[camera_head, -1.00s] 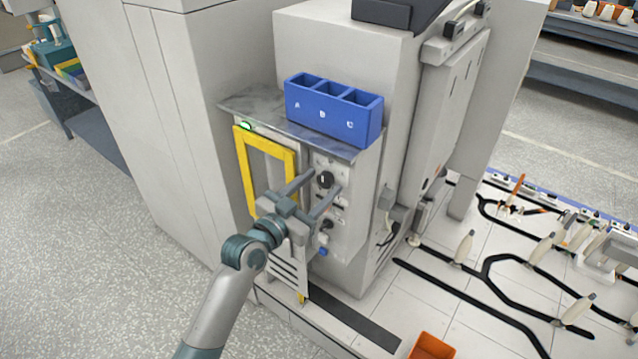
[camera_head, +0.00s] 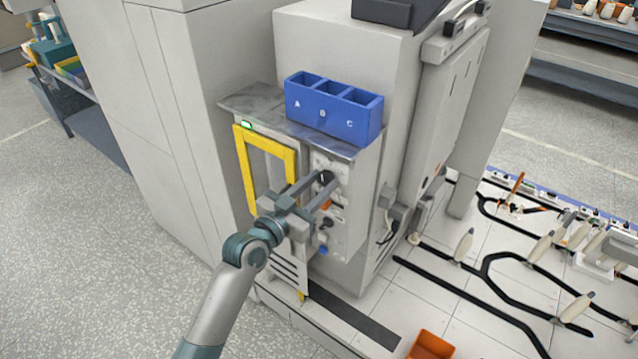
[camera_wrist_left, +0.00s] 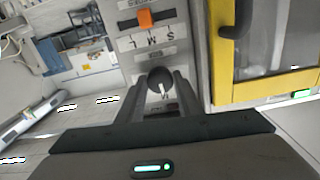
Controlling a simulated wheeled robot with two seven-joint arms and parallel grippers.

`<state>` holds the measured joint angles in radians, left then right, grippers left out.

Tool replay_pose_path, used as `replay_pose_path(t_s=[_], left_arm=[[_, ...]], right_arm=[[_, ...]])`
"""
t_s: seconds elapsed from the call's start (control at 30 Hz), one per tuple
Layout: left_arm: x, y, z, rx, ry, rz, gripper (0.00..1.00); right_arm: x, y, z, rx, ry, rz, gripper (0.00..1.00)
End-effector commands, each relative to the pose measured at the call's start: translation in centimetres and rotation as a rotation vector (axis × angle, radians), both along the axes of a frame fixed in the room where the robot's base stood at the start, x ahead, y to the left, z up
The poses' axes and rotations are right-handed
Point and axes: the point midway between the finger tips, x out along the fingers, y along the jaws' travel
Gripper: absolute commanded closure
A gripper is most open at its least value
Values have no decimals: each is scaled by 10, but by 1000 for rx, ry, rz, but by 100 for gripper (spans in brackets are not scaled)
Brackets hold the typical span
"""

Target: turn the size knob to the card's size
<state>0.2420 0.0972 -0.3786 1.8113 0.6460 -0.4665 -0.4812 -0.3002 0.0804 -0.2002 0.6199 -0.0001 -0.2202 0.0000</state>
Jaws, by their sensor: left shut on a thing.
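My left gripper (camera_head: 316,186) is at the control panel (camera_head: 327,162) on the front of the grey machine. Its fingers are shut on the round black knob (camera_wrist_left: 160,80), one on each side. A pale pointer mark shows on the knob's face. Size letters S, M and L (camera_wrist_left: 150,41) are printed beside an orange switch (camera_wrist_left: 146,18); that switch lies below the gripped knob in the head view. I cannot make out a size card in either view. My right gripper is not in view.
A yellow-framed door (camera_head: 246,172) stands just left of the panel. A smaller black knob (camera_head: 326,224) is lower on the panel. An orange box (camera_head: 430,345) is at the lower right.

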Motion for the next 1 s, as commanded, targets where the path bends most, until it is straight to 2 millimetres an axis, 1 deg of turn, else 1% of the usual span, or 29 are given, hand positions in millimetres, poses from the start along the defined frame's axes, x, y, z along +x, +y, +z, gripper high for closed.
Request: replay_pose_path(t_s=[0.27, 0.8, 1.0], left_arm=[[0, 0, 2, -147, 108, 0, 90], [0, 0, 2, -554, 401, 1, 90], [0, 0, 2, -675, 489, 1, 90]], right_arm=[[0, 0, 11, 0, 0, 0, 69], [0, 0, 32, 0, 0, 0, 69], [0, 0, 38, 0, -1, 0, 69]])
